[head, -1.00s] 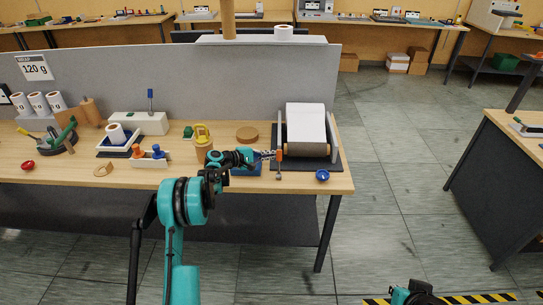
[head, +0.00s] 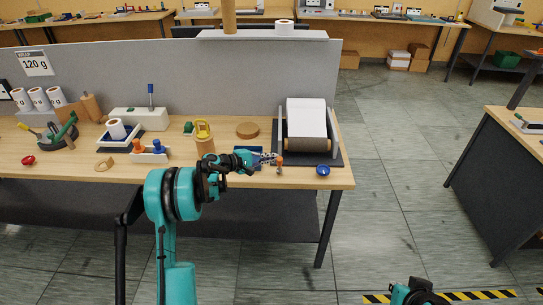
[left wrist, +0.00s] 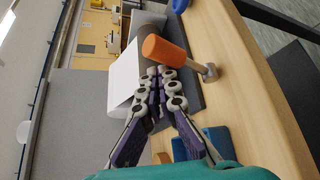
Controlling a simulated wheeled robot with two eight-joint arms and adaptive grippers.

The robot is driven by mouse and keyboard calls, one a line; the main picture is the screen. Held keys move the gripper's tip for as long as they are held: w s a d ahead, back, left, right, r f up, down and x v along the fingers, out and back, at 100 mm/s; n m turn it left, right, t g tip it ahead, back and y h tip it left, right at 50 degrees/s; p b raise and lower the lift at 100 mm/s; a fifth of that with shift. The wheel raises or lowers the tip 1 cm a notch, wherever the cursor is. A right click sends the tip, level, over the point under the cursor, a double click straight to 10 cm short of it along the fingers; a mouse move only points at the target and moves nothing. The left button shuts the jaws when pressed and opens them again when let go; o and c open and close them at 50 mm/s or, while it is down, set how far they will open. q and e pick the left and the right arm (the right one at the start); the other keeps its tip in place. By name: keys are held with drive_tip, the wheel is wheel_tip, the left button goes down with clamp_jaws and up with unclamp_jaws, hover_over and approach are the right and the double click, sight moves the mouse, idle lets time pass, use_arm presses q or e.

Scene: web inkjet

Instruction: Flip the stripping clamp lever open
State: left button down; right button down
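The stripping clamp lever has an orange handle (head: 279,160) on a grey metal stem, at the front left corner of the label roll device (head: 308,143). In the left wrist view the orange handle (left wrist: 165,50) lies tilted just beyond my fingers, and its stem runs right to a small round metal end. My left gripper (head: 268,158) is at the left side of the handle. In the left wrist view its fingertips (left wrist: 160,80) are together with nothing visible between them. Whether they touch the handle is unclear.
A blue tray (head: 246,156) lies beneath my left gripper. A blue round object (head: 323,171) sits near the table's front right corner. A yellow-topped container (head: 204,138) and a stamp rack (head: 150,155) stand to the left. A grey panel (head: 180,75) rises behind.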

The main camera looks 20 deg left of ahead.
use_arm(q)
drive_tip(key=shift+s+d+f, duration=0.15)
drive_tip(key=shift+s+f, duration=0.05)
drive_tip(key=shift+s, duration=0.2)
drive_tip(key=shift+s+d+f, duration=0.15)
drive_tip(key=shift+s, duration=0.25)
drive_tip(key=shift+s+d+f+b, duration=0.1)
drive_tip(key=shift+s+b, duration=0.05)
drive_tip(key=shift+b, duration=0.15)
